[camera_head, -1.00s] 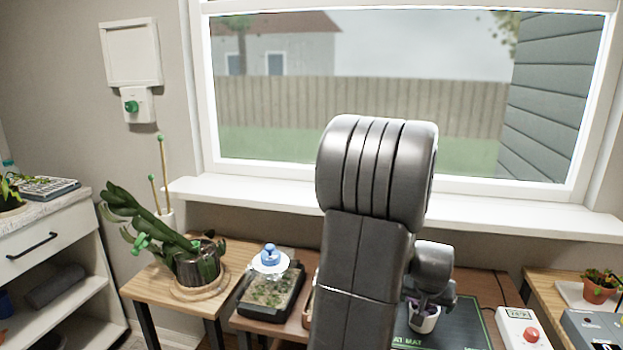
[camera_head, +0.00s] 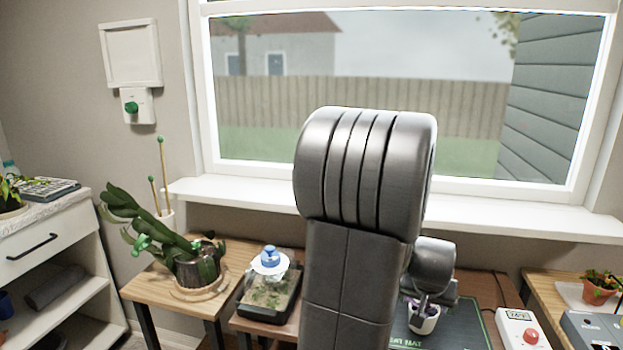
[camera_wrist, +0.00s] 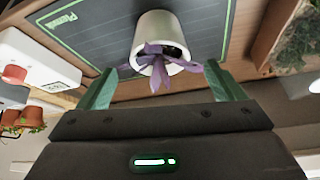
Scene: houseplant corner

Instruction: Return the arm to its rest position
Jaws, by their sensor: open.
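My arm rises through the middle of the head view and bends down to the right toward the dark mat. My gripper (camera_wrist: 159,68) is open in the wrist view, with its two green fingers spread apart. A white pot with a purple-leaved plant (camera_wrist: 158,35) is in line with the gap between the fingers, and neither finger is seen pressing on it. In the head view the same pot (camera_head: 424,324) stands on the mat just below the end of my arm. The fingertips are hard to make out there.
The dark mat (camera_head: 465,328) lies on the middle table. A white box with a red button (camera_head: 517,328) is to its right. A covered tray (camera_head: 270,295) and a potted cactus (camera_head: 196,265) stand to the left. The window sill (camera_head: 490,215) runs behind.

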